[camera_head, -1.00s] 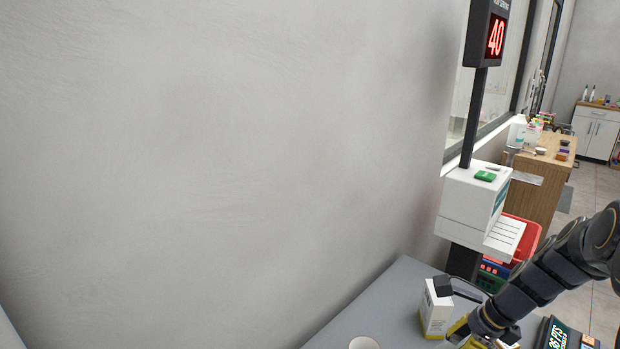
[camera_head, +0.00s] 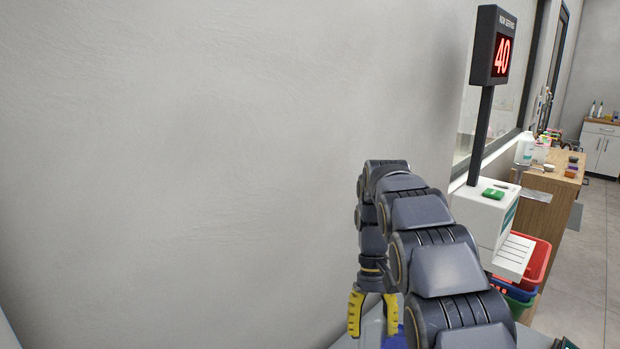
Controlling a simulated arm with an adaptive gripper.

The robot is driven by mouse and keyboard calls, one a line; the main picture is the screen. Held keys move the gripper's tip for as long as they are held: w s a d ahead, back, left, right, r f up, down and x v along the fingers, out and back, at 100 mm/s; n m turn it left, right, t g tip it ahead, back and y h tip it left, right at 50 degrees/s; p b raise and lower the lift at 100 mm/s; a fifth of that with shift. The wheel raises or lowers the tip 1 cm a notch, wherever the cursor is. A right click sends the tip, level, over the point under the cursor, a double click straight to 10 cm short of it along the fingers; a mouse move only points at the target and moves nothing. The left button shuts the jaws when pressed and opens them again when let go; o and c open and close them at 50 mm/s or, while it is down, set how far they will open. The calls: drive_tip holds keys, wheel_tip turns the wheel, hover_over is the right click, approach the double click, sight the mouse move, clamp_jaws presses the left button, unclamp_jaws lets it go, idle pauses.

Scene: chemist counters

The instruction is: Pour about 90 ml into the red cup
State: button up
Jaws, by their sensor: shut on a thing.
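My gripper (camera_head: 372,322) is at the bottom of the view, right of centre, with its yellow fingers pointing down. It is shut on a pale, see-through container (camera_head: 372,332), of which only the upper part shows between the fingers. The container's lower part is cut off by the frame's bottom edge, so I cannot tell its contents or tilt. A blue patch (camera_head: 396,341) shows beside the right finger; I cannot tell what it belongs to. No red cup is visible in this view.
A grey counter (camera_head: 345,341) barely shows at the bottom, against a bare wall (camera_head: 200,170). To the right stand a white ticket machine (camera_head: 485,212), a number display on a post (camera_head: 494,45), stacked baskets (camera_head: 536,262) and a wooden counter (camera_head: 553,195) with bottles.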

drive_tip(key=shift+d, duration=0.15)
idle(0.3)
drive_tip(key=d+f+n, duration=0.1)
drive_tip(key=d, duration=0.1)
drive_tip(key=w+d+f+n+h, duration=0.1)
drive_tip(key=d+n, duration=0.1)
drive_tip(key=d, duration=0.1)
drive_tip(key=w+d+f+n, duration=0.1)
drive_tip(key=d, duration=0.2)
drive_tip(key=shift+h, duration=0.4)
drive_tip(key=d+f+n+t+h, duration=0.3)
drive_tip(key=d+f+n+t, duration=0.35)
drive_tip(key=d+n, duration=0.75)
wheel_tip(320, 180, down, 8)
drive_tip(key=w+d+n+t+y, duration=0.1)
drive_tip(key=n+t+y, duration=0.1)
drive_tip(key=n, duration=1.3)
drive_tip(key=shift+y, duration=0.9)
drive_tip(key=shift+w+d+f, duration=0.1)
drive_tip(key=shift+h, duration=0.3)
